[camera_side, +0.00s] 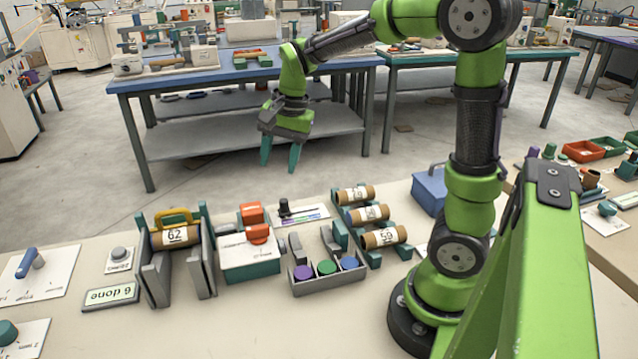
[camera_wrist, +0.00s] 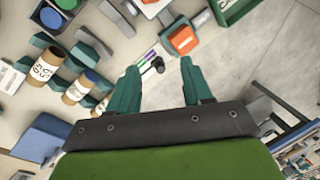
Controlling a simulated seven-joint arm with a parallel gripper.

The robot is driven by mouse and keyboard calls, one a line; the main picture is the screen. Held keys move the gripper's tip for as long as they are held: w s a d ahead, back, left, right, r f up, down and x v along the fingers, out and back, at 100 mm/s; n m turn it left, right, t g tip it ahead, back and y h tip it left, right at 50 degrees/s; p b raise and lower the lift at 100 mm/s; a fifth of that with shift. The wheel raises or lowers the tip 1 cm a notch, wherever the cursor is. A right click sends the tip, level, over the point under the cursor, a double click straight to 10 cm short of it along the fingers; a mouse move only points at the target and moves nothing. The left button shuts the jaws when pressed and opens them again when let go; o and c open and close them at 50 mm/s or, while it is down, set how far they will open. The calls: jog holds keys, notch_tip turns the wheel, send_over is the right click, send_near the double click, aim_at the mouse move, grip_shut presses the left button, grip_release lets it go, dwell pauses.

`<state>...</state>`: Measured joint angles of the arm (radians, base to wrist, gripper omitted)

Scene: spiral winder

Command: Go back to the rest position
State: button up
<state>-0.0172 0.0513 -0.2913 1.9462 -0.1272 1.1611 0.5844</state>
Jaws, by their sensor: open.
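My gripper (camera_side: 280,160) hangs in the air above and behind the work table, its two teal fingers pointing down and spread apart. It is empty. In the wrist view my gripper (camera_wrist: 158,75) is also open, with nothing between the fingertips but the table and a dark-tipped rod well below. A cardboard tube marked 62 (camera_side: 176,237) sits in the grey and teal winder stand (camera_side: 155,275) at the left. A rack at the middle right holds tubes, among them one marked 59 (camera_side: 384,237).
A teal box (camera_side: 250,268) with orange parts stands mid-table. A grey tray (camera_side: 330,285) holds purple, green and blue round pieces. A sign reading "6 done" (camera_side: 110,296) lies at left. A blue box (camera_side: 430,190) stands near my base. The air around my gripper is clear.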

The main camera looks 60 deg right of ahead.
jog(key=s+a+r+n+t, duration=0.2)
jog(key=s+a+n, duration=0.3)
jog(key=s, duration=0.1)
jog(key=s+a+r+n+t+y, duration=0.1)
jog(key=s+a+r+n+t, duration=0.1)
jog(key=s+a+n, duration=0.3)
jog(key=shift+s+r+n+t, duration=0.3)
jog(key=shift+s+r+t, duration=0.15)
jog(key=shift+s, duration=0.45)
jog(key=shift+a, duration=0.1)
